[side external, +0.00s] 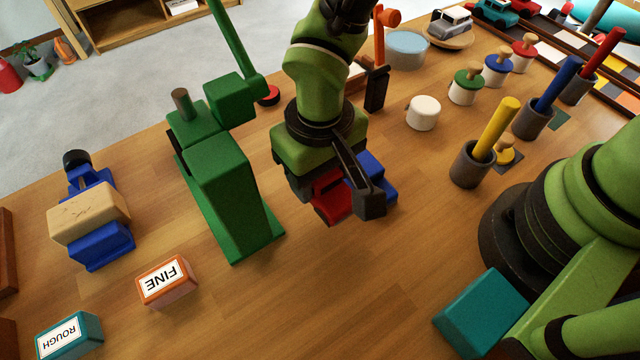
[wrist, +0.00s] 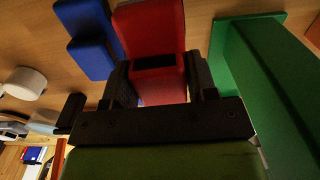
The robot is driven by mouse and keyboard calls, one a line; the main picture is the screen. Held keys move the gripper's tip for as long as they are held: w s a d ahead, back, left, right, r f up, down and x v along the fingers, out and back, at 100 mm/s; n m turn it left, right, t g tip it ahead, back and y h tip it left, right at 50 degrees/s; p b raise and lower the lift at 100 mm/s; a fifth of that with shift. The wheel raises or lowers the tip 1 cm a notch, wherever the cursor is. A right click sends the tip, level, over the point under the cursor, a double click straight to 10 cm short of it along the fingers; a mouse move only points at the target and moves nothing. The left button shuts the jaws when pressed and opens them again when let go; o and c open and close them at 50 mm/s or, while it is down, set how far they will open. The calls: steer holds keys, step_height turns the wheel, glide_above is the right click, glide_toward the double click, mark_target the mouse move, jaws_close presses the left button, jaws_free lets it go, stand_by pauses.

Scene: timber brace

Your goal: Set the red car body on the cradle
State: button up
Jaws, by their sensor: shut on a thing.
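The red car body (side external: 333,196) is between the fingers of my gripper (side external: 345,195), partly hidden by them in the side view. In the wrist view the red car body (wrist: 150,30) is gripped from both sides by my gripper (wrist: 160,78). A blue stepped block (side external: 376,176), which looks like the cradle, is right beside the car body, partly behind a finger. The blue block also shows at the upper left of the wrist view (wrist: 88,28), beside the car body, not under it. I cannot tell how high the car body is above the table.
A green press (side external: 235,190) stands close left of my gripper. A blue vise (side external: 100,250) holds a wooden block at the far left. A white round pot (side external: 423,113) and a grey cup with a yellow rod (side external: 467,170) stand to the right. The front middle table is clear.

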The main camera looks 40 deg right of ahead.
step_height(320, 180, up, 23)
steer(key=w+d+f+m, duration=0.4)
steer(key=w+m, duration=0.1)
steer(key=w, duration=0.2)
steer(key=w+d+f+m, duration=0.4)
steer(key=w+m, duration=0.1)
steer(key=w, duration=0.3)
steer(key=w+d+f+m, duration=0.6)
steer(key=d+f+m, duration=0.2)
steer(key=d+f, duration=0.4)
steer(key=shift+d+f, duration=0.15)
steer(key=shift+f, duration=1.15)
steer(key=shift+d+f, duration=0.1)
steer(key=shift+f, duration=1.15)
steer(key=o, duration=1)
